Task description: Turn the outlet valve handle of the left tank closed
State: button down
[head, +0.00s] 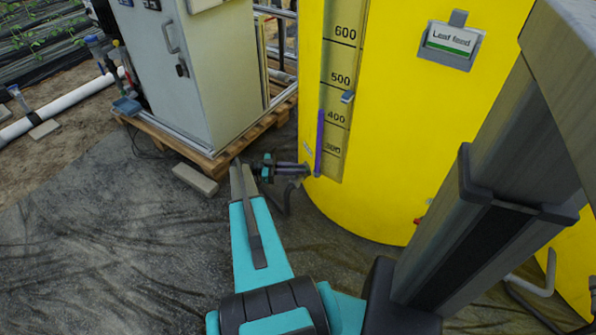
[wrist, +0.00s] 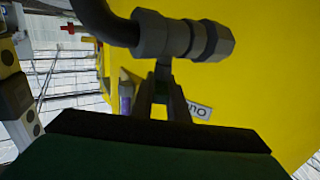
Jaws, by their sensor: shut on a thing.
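The left tank (head: 400,130) is a large yellow cylinder with a level scale and a "Leaf feed" sign. Its outlet valve (head: 300,172) sits low on the tank's left side. My gripper (head: 284,168) is at this valve, shut on what appears to be the handle, which the fingers largely hide. In the wrist view my narrow dark fingers (wrist: 164,92) reach to just beside the grey outlet fitting (wrist: 180,38), with a black hose (wrist: 108,22) on it. The handle's exact angle cannot be told.
A grey cabinet (head: 200,75) on a wooden pallet (head: 225,158) stands behind at left. Another yellow tank (head: 575,265) is at lower right.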

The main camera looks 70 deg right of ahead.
jog(key=shift+s+f+m+g+y+b, duration=0.1)
jog(key=shift+f+m+g+y+b, duration=0.2)
jog(key=shift+m+y+b, duration=0.65)
jog(key=shift+a+r+y+b, duration=0.15)
jog(key=shift+y+b, duration=0.4)
jog(key=shift+b, duration=0.55)
jog(key=c, duration=1.7)
grip_release()
jog(key=shift+r, duration=0.1)
jog(key=shift+r, duration=0.15)
